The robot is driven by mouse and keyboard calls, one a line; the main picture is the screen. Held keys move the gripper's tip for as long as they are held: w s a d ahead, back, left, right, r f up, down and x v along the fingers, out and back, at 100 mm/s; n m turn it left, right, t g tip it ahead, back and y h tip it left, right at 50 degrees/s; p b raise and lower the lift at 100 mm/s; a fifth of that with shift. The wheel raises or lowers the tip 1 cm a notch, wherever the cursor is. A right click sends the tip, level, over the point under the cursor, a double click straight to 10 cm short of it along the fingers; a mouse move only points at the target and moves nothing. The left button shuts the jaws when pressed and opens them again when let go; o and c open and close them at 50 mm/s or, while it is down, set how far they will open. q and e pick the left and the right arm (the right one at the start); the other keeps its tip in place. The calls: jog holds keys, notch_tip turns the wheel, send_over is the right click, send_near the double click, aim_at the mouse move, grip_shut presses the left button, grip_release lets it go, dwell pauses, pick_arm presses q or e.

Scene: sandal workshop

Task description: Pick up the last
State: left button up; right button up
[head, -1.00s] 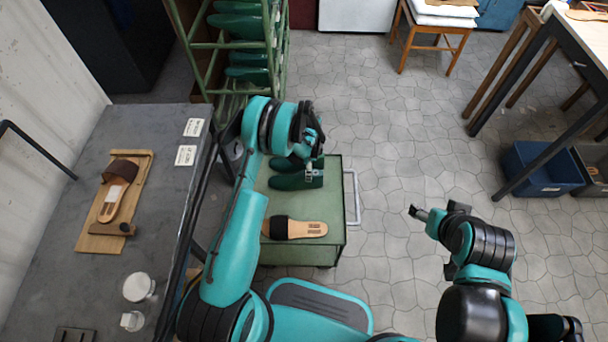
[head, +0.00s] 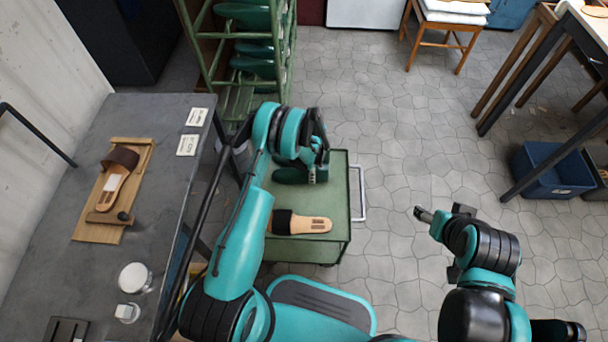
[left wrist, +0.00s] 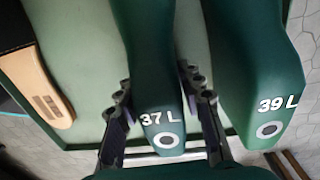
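Two dark green lasts lie side by side on the green trolley (head: 340,190). In the left wrist view one is marked 37 L (left wrist: 150,60) and the other, to its right, 39 L (left wrist: 255,60). My left gripper (left wrist: 160,85) is open, with one finger on each side of the heel end of the 37 L last. The gaps are small, and I cannot tell whether the fingers touch it. In the head view a green last (head: 290,176) shows partly under my left gripper (head: 317,170). My right gripper (head: 424,214) is over the floor, away from the trolley; its fingers are unclear.
A sandal (head: 310,224) lies on the trolley, left of the lasts in the left wrist view. The grey bench (head: 60,270) at left holds a sandal on a wooden board (head: 92,225). A green rack (head: 205,60) stands behind. Floor right of the trolley is clear.

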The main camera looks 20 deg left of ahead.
pick_arm(q)
jog(key=shift+c, duration=1)
jog(key=shift+r, duration=0.15)
